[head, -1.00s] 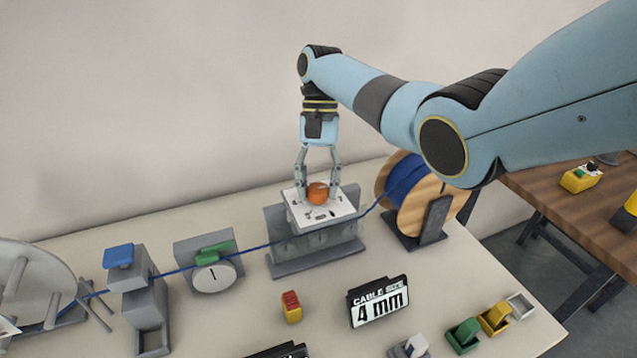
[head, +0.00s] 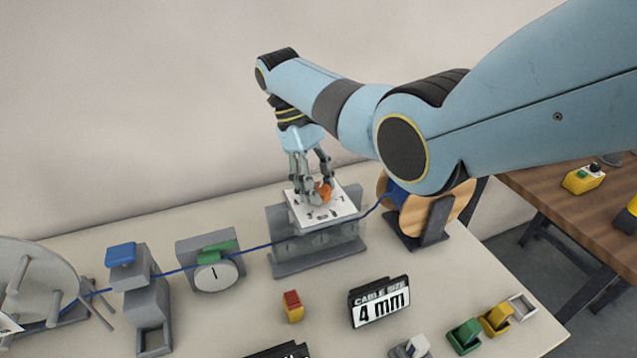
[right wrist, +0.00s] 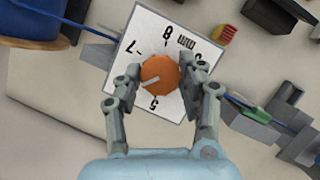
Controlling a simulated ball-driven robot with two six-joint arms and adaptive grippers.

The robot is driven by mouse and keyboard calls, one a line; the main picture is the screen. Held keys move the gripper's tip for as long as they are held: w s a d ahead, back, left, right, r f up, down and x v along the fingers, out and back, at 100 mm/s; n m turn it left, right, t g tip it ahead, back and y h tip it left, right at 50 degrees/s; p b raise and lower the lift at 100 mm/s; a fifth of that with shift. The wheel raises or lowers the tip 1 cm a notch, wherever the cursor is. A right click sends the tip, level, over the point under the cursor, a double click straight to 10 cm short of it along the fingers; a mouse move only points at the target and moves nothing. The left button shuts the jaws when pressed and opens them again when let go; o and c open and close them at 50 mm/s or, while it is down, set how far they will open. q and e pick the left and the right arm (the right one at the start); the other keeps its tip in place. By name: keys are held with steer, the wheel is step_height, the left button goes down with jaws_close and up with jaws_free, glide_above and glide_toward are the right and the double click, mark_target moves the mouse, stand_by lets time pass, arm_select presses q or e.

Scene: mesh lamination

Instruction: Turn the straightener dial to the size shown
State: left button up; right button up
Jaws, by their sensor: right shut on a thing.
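The orange straightener dial (head: 325,192) sits on a white plate (head: 345,208) on top of a grey block. My right gripper (head: 315,193) is shut on the dial from above, one finger on each side. In the right wrist view the dial (right wrist: 163,68) has a pale pointer line aimed lower left, between the printed 7 and 5. The left finger hides the plate's edge there. An 8 and "mm" also show on the plate (right wrist: 150,25). The size sign (head: 380,302) reads "CABLE SIZE 4 mm". My left gripper is out of view.
A blue cable runs from the wooden spool (head: 462,200) through the block to a gauge (head: 213,276) and a blue-topped stand (head: 120,255). Green and yellow holders (head: 464,335) stand at the right front.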

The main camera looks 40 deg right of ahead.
steer(key=n+h, duration=0.1)
steer(key=n, duration=0.1)
steer(key=n+t, duration=0.1)
steer(key=n, duration=0.2)
steer(key=shift+a+n+h, duration=0.2)
steer(key=shift+n+h, duration=0.1)
steer(key=shift+h, duration=0.1)
steer(key=n+t, duration=0.1)
steer(key=n, duration=0.2)
steer(key=n+t+h, duration=0.1)
steer(key=n, duration=0.2)
steer(key=shift+s, duration=0.2)
steer(key=n+t, duration=0.2)
steer(key=n, duration=0.3)
steer(key=shift+s+n, duration=0.1)
steer(key=shift+n, duration=0.2)
steer(key=n+t, duration=0.2)
steer(key=n, duration=0.3)
steer(key=shift+s, duration=0.1)
steer(key=shift+n+y, duration=0.3)
steer(key=o, duration=1.1)
